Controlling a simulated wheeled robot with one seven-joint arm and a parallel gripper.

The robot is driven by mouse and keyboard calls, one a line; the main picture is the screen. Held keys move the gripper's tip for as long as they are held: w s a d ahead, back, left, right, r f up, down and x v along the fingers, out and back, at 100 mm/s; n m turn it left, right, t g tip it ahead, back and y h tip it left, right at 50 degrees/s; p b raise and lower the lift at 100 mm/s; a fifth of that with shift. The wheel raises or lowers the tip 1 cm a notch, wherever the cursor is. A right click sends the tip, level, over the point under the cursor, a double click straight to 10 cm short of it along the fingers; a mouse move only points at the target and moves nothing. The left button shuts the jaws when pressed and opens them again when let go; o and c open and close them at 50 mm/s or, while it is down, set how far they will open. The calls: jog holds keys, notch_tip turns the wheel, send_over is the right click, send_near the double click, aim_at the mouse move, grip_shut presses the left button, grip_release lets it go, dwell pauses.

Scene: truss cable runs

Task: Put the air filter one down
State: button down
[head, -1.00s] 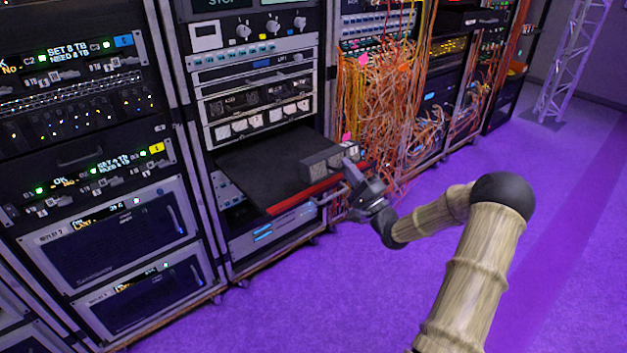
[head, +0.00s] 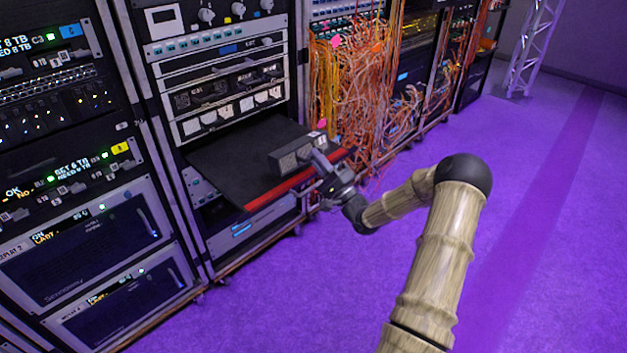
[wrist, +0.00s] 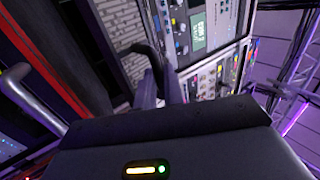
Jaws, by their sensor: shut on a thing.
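The air filter one looks like a grey box (head: 292,157) with small white labels at its right end. In the head view it is over the right part of a black pull-out shelf (head: 225,165) with a red front edge. I cannot tell whether it touches the shelf. My gripper (head: 325,170) reaches in from the front right and is shut on it. In the wrist view the fingers (wrist: 162,88) close at a dark curved handle (wrist: 150,55) in front of a grey ribbed face (wrist: 118,22). The fingers partly hide the box.
Equipment racks (head: 70,180) stand left of and behind the shelf. Orange cables (head: 360,95) hang in the rack just to its right. The shelf's left part is bare. The purple floor (head: 540,230) is open at right, with a truss (head: 525,55) at the back.

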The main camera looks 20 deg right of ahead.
jog(key=f, duration=0.2)
jog(key=shift+d+f, duration=0.3)
jog(key=shift+f, duration=0.1)
notch_tip(320, 180, down, 4)
jog(key=shift+r+b, duration=0.1)
jog(key=shift+b, duration=0.65)
jog(key=c, duration=1.5)
grip_release()
jog(key=shift+w+a, duration=0.1)
